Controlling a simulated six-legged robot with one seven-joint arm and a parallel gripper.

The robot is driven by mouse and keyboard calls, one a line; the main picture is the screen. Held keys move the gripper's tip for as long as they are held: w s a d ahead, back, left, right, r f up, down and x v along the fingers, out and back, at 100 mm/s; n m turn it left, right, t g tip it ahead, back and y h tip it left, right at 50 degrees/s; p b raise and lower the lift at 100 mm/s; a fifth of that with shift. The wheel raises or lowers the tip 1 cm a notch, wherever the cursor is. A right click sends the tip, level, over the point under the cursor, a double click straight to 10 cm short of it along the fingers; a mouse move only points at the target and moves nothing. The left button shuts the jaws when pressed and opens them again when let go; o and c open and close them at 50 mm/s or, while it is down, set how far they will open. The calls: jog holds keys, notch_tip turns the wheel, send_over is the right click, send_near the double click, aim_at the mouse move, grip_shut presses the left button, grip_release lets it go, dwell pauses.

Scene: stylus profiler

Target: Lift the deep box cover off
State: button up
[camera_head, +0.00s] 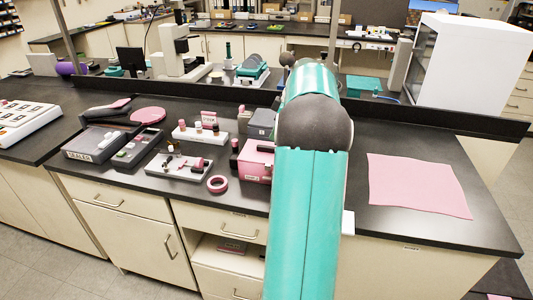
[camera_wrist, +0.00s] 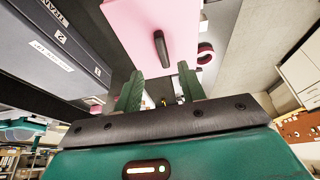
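A pink box (camera_head: 257,160) stands on the black bench, left of my arm, its right part hidden by the arm. In the wrist view its pink face (camera_wrist: 185,25), which may be the cover, shows a dark bar handle (camera_wrist: 160,47). My gripper (camera_wrist: 160,88) is open, its two green fingers apart and pointing toward the pink face. The handle lies ahead of the gap between the fingers, and nothing is seen gripped. In the head view the gripper is hidden behind my arm.
A grey labelled box (camera_wrist: 50,50) is close on the left in the wrist view. A pink ring (camera_head: 218,184) and a tray of small parts (camera_head: 180,168) lie left of the pink box. A pink mat (camera_head: 415,185) lies flat on the right, with clear bench around it.

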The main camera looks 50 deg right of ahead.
aim_at(267, 146)
jog(key=x, duration=0.6)
jog(key=shift+w+a+f, duration=0.15)
jog(key=shift+a+f, duration=0.1)
jog(key=shift+a, duration=0.05)
jog(key=shift+c, duration=0.4)
grip_shut()
